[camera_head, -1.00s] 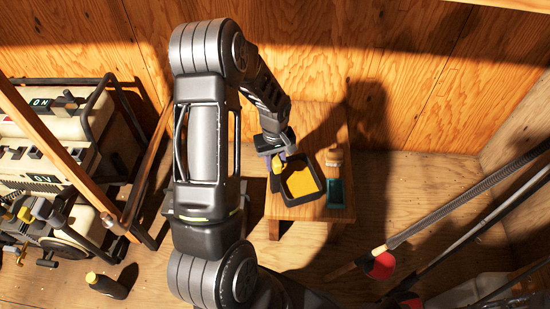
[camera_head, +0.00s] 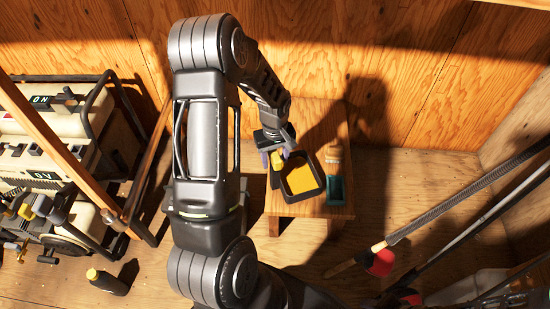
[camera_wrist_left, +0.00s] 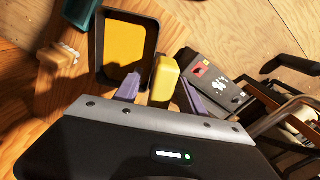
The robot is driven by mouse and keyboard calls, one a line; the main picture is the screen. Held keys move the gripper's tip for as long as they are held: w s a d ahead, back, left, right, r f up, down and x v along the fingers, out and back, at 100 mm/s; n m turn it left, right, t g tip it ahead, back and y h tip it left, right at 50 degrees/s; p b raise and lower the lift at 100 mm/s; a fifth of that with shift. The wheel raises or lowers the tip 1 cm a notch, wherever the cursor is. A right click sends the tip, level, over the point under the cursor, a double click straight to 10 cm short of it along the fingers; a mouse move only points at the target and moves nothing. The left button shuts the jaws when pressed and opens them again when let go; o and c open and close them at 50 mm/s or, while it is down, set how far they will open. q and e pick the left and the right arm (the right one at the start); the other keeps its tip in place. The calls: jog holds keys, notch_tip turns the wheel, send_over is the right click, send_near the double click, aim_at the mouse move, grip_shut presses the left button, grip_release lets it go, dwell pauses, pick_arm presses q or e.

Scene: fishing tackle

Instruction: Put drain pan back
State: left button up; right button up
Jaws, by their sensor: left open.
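The drain pan (camera_head: 319,186) is a black, rectangular, shallow tray with a flat yellow inside, resting on a small wooden table (camera_head: 288,209). In the left wrist view the pan (camera_wrist_left: 155,38) lies just beyond my left fingers. My left gripper (camera_head: 273,160) hovers at the pan's left far corner, fingers pointing down, open. In the left wrist view its purple fingers (camera_wrist_left: 158,92) stand on both sides of a yellow object (camera_wrist_left: 164,78), with a gap visible at the right finger. Whether a finger touches the pan's rim cannot be told. My right gripper is not in view.
A teal container (camera_head: 336,190) and a tan object (camera_head: 333,155) stand on the table right of the pan. A generator (camera_head: 40,150) with a frame is at the left. A dark bottle (camera_head: 108,284) stands on the floor. Poles and a red item (camera_head: 380,262) lean at the right.

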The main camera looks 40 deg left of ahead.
pick_arm(q)
notch_tip(320, 180, up, 12)
jog(key=shift+f+p, duration=0.1)
jog(key=shift+p, duration=0.95)
jog(key=s+d+f+m+h, duration=0.1)
jog(key=s+d+f+m, duration=0.15)
jog(key=d+f, duration=0.6)
jog(key=s+d+f+m+h, duration=0.2)
jog(key=d+f+m, duration=0.3)
jog(key=d, duration=0.7)
jog(key=s+d+f+m, duration=0.1)
jog(key=s+d+f, duration=0.2)
jog(key=s+d, duration=0.2)
jog(key=s+d+f+m+h, duration=0.1)
jog(key=s+d+f+m, duration=0.1)
jog(key=s+d, duration=0.3)
jog(key=shift+s+d+f+t, duration=0.35)
jog(key=shift+d+f+t, duration=0.05)
jog(key=shift+d, duration=0.8)
